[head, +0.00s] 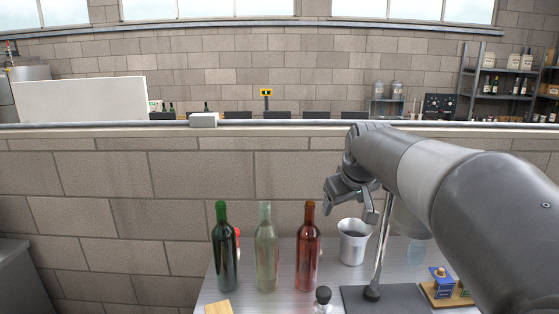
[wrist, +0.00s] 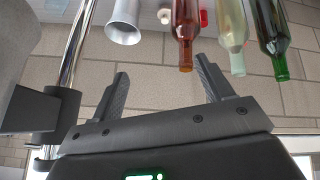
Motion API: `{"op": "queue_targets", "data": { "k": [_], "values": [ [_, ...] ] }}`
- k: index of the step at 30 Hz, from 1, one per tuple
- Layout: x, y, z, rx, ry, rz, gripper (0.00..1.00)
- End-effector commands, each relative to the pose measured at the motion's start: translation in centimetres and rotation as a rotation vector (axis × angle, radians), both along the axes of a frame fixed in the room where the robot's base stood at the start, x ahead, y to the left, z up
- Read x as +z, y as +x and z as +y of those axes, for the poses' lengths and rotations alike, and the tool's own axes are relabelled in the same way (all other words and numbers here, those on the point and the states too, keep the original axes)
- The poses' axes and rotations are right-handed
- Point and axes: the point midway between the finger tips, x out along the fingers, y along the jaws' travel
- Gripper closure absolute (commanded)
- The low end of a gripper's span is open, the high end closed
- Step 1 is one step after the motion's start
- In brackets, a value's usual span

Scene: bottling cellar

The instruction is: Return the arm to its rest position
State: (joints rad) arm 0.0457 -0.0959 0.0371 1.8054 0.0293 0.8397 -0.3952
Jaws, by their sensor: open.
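My gripper (head: 350,208) hangs in the air above the metal table, to the upper right of the red bottle. My arm reaches in from the right side of the head view. In the wrist view my gripper (wrist: 163,90) has its two fingers wide apart with nothing between them. A grey metal cup (head: 353,243) stands on the table below the gripper; it also shows in the wrist view (wrist: 124,22).
A green bottle (head: 225,250), a clear bottle (head: 266,250) and a red bottle (head: 307,250) stand upright in a row. A chrome post (head: 379,255) rises beside the cup. A small wooden tray (head: 440,301) holds boxes at the right. A brick wall (head: 100,220) stands behind.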

Motion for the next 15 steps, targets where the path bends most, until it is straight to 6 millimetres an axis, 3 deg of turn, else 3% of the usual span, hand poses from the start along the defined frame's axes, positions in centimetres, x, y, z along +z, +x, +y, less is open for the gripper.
{"op": "queue_targets", "data": {
  "k": [1,8,15],
  "values": [
    [-0.1,-2.3,0.1,-0.020,0.010,0.004,0.27],
    [-2.5,-11.9,0.1,-0.126,0.070,0.039,0.27],
    [-6.8,-21.1,0.0,-0.236,0.131,0.072,0.27]
  ]
}}
